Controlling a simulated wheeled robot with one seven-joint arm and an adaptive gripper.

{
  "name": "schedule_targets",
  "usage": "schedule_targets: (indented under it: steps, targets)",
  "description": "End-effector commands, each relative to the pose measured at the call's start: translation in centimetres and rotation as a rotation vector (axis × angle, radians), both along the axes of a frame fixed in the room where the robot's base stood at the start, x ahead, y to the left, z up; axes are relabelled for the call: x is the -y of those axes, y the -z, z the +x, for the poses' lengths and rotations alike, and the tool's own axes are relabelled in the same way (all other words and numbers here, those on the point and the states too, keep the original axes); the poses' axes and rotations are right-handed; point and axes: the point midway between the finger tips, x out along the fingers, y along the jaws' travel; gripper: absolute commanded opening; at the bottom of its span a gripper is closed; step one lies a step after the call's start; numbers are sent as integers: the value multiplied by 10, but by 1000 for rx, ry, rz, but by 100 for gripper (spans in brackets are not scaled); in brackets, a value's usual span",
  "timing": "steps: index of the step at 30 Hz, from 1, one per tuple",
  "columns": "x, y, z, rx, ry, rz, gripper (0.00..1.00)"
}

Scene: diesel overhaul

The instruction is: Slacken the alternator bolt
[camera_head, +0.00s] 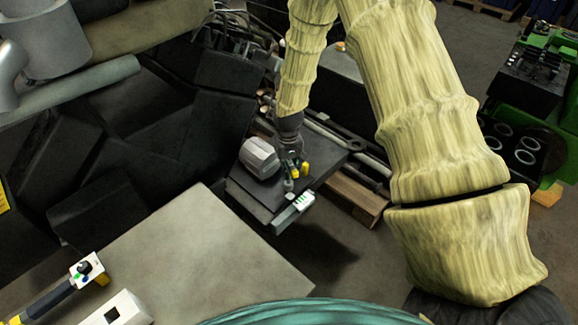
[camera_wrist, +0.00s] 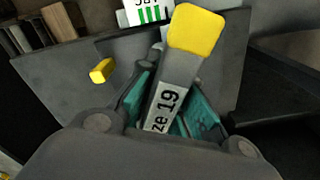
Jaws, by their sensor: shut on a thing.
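My gripper (camera_wrist: 172,105) is shut on a grey tool (camera_wrist: 178,72) in the wrist view. The tool has a yellow end and a white label on which "ze 19" can be read. The teal finger pads lie on both sides of it. In the head view my gripper (camera_head: 291,160) is low over a dark plate (camera_head: 250,197), next to a light grey rounded body (camera_head: 260,157), which may be the alternator. A second, smaller yellow piece (camera_wrist: 102,71) shows left of the tool. I cannot make out the alternator bolt.
A white piece with green stripes (camera_head: 293,211) is at the plate's front edge. A green engine (camera_head: 545,110) stands right.

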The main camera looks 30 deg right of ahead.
Motion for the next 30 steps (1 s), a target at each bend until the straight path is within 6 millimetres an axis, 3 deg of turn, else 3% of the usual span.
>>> schedule_targets:
  steps: [18,26,27,28,30]
  targets:
    - [-1,-4,-1,1,-821,2,0]
    - [-1,-1,0,1,-783,1,0]
    - [-1,-1,0,1,-783,1,7]
    - [-1,-1,0,1,-783,1,2]
    - [-1,-1,0,1,-782,1,0]
